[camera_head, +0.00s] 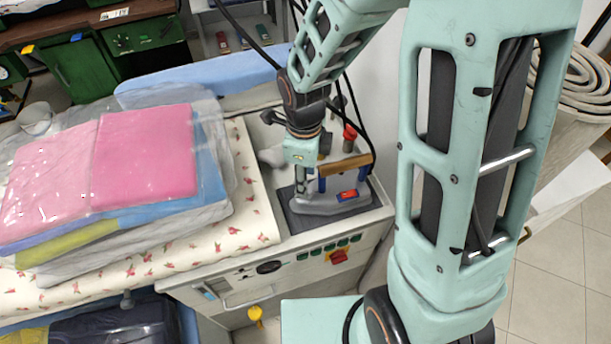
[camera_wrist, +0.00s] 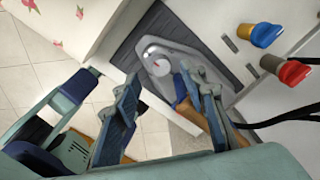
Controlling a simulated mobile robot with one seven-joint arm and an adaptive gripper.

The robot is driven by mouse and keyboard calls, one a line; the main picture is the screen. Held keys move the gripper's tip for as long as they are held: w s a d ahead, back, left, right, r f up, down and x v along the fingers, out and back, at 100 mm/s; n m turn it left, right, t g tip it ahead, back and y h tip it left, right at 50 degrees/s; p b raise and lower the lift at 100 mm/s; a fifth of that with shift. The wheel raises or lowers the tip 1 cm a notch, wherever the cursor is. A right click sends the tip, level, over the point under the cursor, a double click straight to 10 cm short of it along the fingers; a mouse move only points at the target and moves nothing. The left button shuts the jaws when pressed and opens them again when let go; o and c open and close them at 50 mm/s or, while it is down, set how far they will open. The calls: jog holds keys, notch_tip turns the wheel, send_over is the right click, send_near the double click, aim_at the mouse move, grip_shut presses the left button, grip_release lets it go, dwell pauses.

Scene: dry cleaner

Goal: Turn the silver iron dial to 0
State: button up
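The silver iron (camera_head: 335,203) sits on a dark pad on the ironing station's right end, its wooden handle (camera_head: 345,165) on top. In the wrist view, the iron (camera_wrist: 185,58) shows a round pale dial (camera_wrist: 158,62) with a red mark. The dial's setting is too small to read. My gripper (camera_wrist: 160,80) is open and empty, with the dial appearing between its fingertips. The right finger partly hides the handle. In the head view, my gripper (camera_head: 308,180) is at the iron's left end; whether it touches the iron is unclear.
Pink folded, plastic-wrapped clothes (camera_head: 150,150) lie on the floral ironing cover (camera_head: 250,225) to the left. Red-capped (camera_wrist: 293,73) and yellow-and-blue (camera_wrist: 265,35) fittings stand beside the iron. Dark cables run near it. A control panel (camera_head: 320,255) is on the station's front.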

jog(key=shift+w+f, duration=0.1)
jog(key=shift+f, duration=2.3)
grip_shut()
jog(key=shift+n, duration=0.4)
jog(key=shift+f+n+b, duration=0.1)
jog(key=shift+n+b, duration=0.8)
jog(key=shift+n, duration=0.1)
jog(key=n+b, duration=0.1)
jog(key=n, duration=0.2)
jog(key=n+b, duration=0.1)
jog(key=n, duration=0.5)
jog(key=shift+d+n+y+b, duration=0.1)
jog(key=shift+n+y+b, duration=0.2)
jog(key=shift+b, duration=0.05)
